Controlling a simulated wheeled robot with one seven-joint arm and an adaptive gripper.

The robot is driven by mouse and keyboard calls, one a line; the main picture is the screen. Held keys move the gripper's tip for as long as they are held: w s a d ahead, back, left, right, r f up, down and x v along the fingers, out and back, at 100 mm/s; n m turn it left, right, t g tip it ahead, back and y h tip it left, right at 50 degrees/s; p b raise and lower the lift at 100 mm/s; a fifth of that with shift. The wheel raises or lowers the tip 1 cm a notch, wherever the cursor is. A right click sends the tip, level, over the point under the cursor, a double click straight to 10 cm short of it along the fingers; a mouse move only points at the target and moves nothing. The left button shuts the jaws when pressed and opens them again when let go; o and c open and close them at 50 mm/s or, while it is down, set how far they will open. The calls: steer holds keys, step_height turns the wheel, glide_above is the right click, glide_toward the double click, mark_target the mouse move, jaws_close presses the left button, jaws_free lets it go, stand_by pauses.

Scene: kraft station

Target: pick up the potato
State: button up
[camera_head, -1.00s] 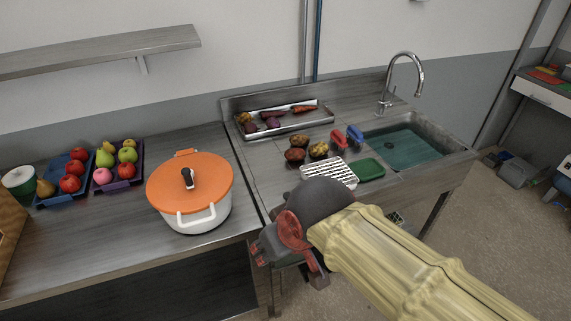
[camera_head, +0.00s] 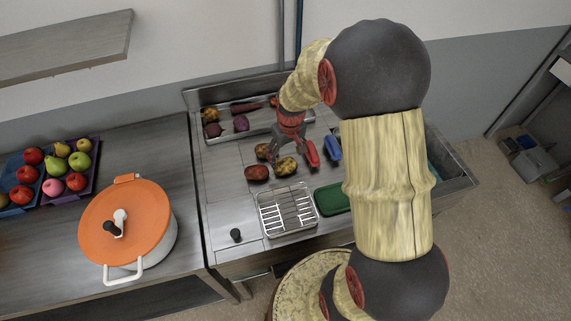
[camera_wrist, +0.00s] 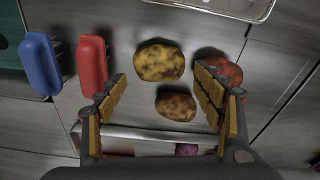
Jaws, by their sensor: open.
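Three potatoes lie close together on the steel counter. A yellow, dark-spotted potato (camera_head: 286,166) is nearest my gripper; it also shows in the wrist view (camera_wrist: 160,62). A brown potato (camera_head: 262,151) lies behind it and shows in the wrist view (camera_wrist: 176,105). A reddish potato (camera_head: 257,173) lies to the left in the head view and partly behind my right finger in the wrist view (camera_wrist: 226,70). My gripper (camera_head: 287,153) is open and empty above them, pointing down. In the wrist view its fingertips (camera_wrist: 160,78) frame the yellow and brown potatoes.
A red brush (camera_head: 312,154) and a blue brush (camera_head: 333,148) stand close right of my gripper. An orange-lidded pot (camera_head: 125,222) stands left.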

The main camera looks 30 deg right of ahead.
mark_target(286, 163)
steer(key=f+b, duration=0.1)
steer(key=f, duration=0.5)
steer(key=shift+w+f, duration=0.1)
steer(key=shift+w, duration=0.1)
steer(key=shift+c, duration=1.1)
steer(key=c, duration=0.7)
